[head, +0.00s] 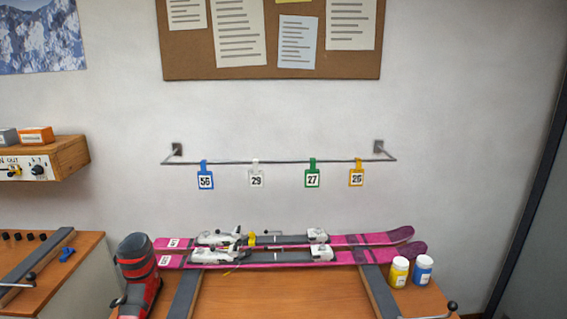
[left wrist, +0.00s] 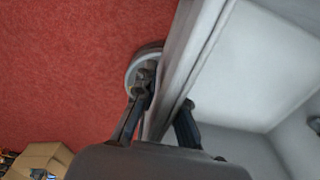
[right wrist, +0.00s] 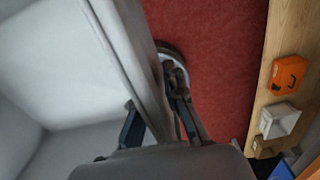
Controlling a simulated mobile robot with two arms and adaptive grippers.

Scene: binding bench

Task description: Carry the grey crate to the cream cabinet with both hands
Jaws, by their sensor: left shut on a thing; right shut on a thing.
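The grey crate shows in the left wrist view (left wrist: 262,65) and the right wrist view (right wrist: 50,60) as pale grey walls with a raised rim. Its inside looks empty where it shows. My left gripper (left wrist: 166,102) is shut on one wall of the crate, one finger on each side of it. My right gripper (right wrist: 155,102) is shut on another wall the same way. The head view shows neither the crate nor my grippers. I cannot make out the cream cabinet in any view.
The head view shows a wooden bench (head: 270,298) with pink skis (head: 340,256), a ski boot (head: 136,270) and two small bottles (head: 411,271). Red floor (left wrist: 70,60) lies beside the crate. In the right wrist view, a wooden surface (right wrist: 292,40) holds an orange item (right wrist: 287,75).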

